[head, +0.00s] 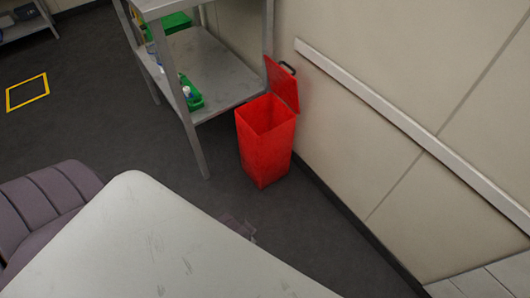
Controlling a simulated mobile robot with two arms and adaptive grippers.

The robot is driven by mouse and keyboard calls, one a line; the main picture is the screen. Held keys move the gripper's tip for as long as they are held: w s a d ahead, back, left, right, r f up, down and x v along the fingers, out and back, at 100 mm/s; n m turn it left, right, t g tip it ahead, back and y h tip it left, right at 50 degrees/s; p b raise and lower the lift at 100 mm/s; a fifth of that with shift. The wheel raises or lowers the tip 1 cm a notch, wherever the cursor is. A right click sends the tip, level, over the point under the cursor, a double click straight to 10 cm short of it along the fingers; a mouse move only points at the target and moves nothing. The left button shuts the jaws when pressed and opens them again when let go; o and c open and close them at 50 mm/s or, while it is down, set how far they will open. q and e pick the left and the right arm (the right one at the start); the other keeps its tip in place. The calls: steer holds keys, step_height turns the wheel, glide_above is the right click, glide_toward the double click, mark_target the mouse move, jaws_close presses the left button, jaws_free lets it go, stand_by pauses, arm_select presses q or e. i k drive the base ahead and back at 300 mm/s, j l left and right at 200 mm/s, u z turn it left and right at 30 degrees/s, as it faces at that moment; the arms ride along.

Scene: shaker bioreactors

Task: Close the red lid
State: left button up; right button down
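A tall red bin (265,157) stands on the dark floor against the wall, to the right of a metal shelf unit. Its red lid (282,83) is open, raised upright at the bin's back right side near the wall. A black handle (288,68) sticks out near the top of the lid. The bin's open mouth faces up, and its bottom is hidden from this angle. Neither of my grippers shows in the head view.
A grey metal shelf unit (215,66) with green items stands beside the bin. A white surface with a rounded corner (150,245) fills the foreground, with a purple-grey ribbed seat (45,205) at its left. Dark floor (110,125) lies open at left.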

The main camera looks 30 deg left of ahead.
mark_target(284, 84)
steer(key=u, duration=1)
